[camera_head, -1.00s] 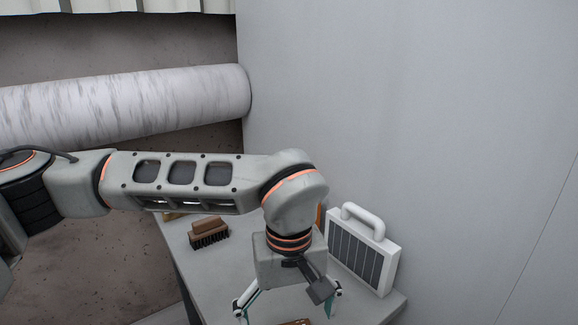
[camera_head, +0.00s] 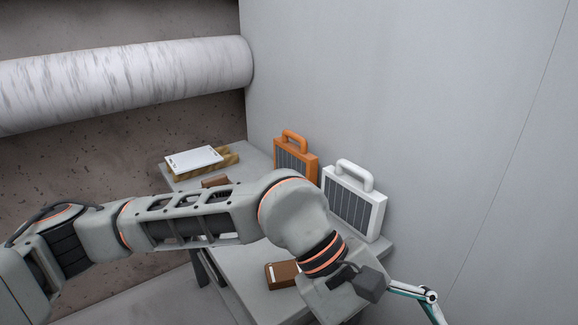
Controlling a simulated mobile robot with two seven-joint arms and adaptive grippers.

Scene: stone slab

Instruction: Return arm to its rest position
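My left arm comes in from the left and reaches across the front of the grey table (camera_head: 258,262). Its gripper (camera_head: 425,315) hangs at the lower right, past the table's right end. One finger linkage shows with a teal strip; the rest of the gripper is cut off by the bottom edge or hidden by the wrist, so I cannot tell how far it is open. No object shows in it. My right gripper is not in view.
An orange case (camera_head: 297,158) and a white case (camera_head: 354,200) stand on the table against the wall. A white tablet-like board (camera_head: 194,160) lies on a wooden piece (camera_head: 232,155) at the far end. A brown block (camera_head: 282,275) lies near the front; another brown object (camera_head: 215,181) is partly hidden.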

